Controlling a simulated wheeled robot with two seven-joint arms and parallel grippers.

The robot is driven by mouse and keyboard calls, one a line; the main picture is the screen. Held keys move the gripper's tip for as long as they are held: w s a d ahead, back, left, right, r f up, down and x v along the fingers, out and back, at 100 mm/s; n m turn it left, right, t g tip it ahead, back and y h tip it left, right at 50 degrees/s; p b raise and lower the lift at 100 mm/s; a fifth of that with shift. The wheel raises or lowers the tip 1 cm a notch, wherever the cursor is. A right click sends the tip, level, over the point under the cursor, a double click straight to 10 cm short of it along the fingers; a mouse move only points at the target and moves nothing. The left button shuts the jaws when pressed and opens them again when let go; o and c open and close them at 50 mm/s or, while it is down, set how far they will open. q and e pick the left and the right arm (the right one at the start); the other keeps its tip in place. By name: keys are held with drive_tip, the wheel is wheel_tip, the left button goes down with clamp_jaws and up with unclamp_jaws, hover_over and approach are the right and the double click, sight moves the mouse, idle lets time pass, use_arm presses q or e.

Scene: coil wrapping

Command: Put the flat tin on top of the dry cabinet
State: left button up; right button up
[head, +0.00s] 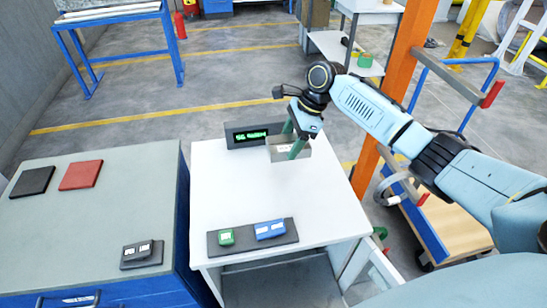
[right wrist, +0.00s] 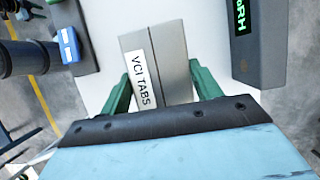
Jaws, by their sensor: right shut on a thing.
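The flat tin (head: 277,154) is a grey box with a white label. In the right wrist view the tin (right wrist: 172,62) shows its label, "VCI TABS". My right gripper (head: 293,142) has its green fingers shut on the tin; they also show on both sides of it in the right wrist view (right wrist: 158,90). The tin is over the back of a white top (head: 235,187), beside a dark box with a green RH display (head: 252,135), probably part of the dry cabinet. I cannot tell whether the tin touches the top. My left gripper is out of view.
A dark tray (head: 285,237) at the front of the white top holds a green item (head: 226,237) and a blue item (head: 270,229). The blue cabinet (head: 85,220) at left carries black and red pads and a small device. An orange post (head: 405,50) stands at right.

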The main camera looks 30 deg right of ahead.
drive_tip(key=f+b, duration=0.1)
drive_tip(key=f, duration=0.4)
drive_tip(key=shift+s, duration=0.2)
drive_tip(key=shift+w+f+b, duration=0.1)
drive_tip(key=shift+f+b, duration=0.45)
drive_tip(key=shift+f, duration=1.75)
drive_tip(key=shift+r, duration=0.1)
drive_tip(key=o, duration=1.1)
drive_tip(key=p+v, duration=0.2)
drive_tip(key=v, duration=1)
